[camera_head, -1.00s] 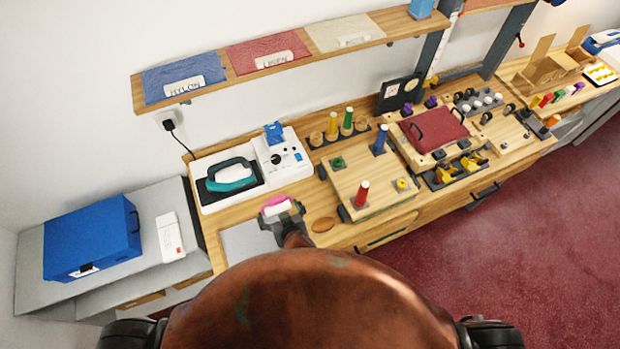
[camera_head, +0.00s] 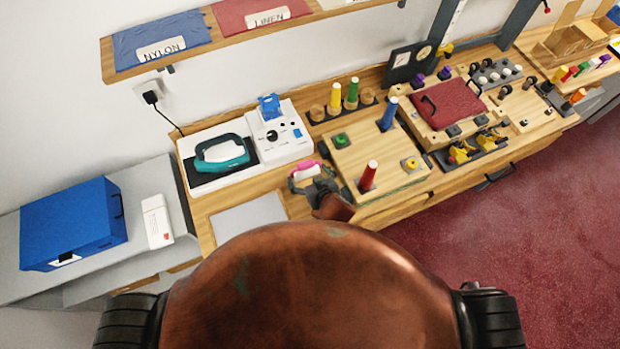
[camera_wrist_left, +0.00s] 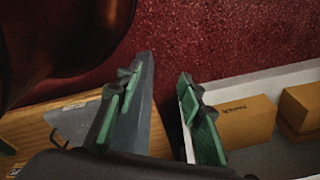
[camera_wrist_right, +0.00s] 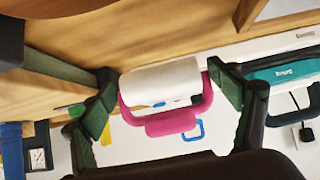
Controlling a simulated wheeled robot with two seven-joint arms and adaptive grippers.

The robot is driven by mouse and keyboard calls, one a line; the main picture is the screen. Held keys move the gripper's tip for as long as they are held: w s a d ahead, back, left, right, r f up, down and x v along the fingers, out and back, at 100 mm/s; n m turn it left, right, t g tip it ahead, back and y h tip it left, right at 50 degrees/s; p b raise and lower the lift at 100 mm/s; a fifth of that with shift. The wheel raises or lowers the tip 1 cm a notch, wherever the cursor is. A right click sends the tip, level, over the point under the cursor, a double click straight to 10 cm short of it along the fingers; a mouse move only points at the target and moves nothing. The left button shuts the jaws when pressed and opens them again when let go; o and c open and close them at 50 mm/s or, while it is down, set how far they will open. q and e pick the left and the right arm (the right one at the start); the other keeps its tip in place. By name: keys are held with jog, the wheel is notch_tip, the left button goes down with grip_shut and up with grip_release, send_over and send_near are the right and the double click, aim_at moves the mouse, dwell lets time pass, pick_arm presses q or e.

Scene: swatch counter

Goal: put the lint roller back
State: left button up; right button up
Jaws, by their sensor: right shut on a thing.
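The lint roller (camera_head: 303,172) has a white roll and a pink handle. My right gripper (camera_head: 317,186) is shut on it above the counter, just left of the wooden board with the red peg. In the right wrist view the roller's white roll (camera_wrist_right: 160,82) and pink handle (camera_wrist_right: 170,122) lie between the green-padded fingers (camera_wrist_right: 167,98). My left gripper (camera_wrist_left: 158,105) shows only in the left wrist view. It is open with nothing between its fingers. Part of the counter around the right gripper is hidden by my arm and body.
A teal iron (camera_head: 222,153) sits on its white station at the left. A grey mat (camera_head: 248,218) lies in front of it. The wooden board (camera_head: 375,163) carries upright red and blue spools. A blue box (camera_head: 72,225) stands far left. A swatch shelf (camera_head: 210,37) runs above.

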aim_at(310, 182)
jog(key=shift+w+d+f, duration=0.15)
jog(key=shift+w, duration=0.05)
jog(key=shift+d+f+b, duration=0.2)
jog(key=shift+f+b, duration=0.5)
jog(key=shift+b, duration=0.25)
jog(key=shift+w+d+f+b, duration=0.1)
jog(key=shift+w+f+b, duration=0.1)
jog(key=shift+f+b, duration=0.95)
jog(key=shift+s+f, duration=0.1)
jog(key=shift+f, duration=0.05)
jog(key=o, duration=1.1)
jog(key=shift+o, duration=1.4)
jog(key=shift+s+r, duration=0.1)
jog(key=shift+r, duration=0.1)
jog(key=p+v, duration=0.1)
jog(key=v, duration=1)
jog(key=shift+s+r, duration=0.1)
jog(key=shift+s, duration=0.1)
pick_arm(q)
jog(key=s+f, duration=0.1)
jog(key=f, duration=0.1)
jog(key=s+f, duration=0.1)
jog(key=shift+s+f, duration=0.2)
jog(key=shift+f, duration=0.15)
pick_arm(e)
jog(key=shift+s+d+r, duration=0.1)
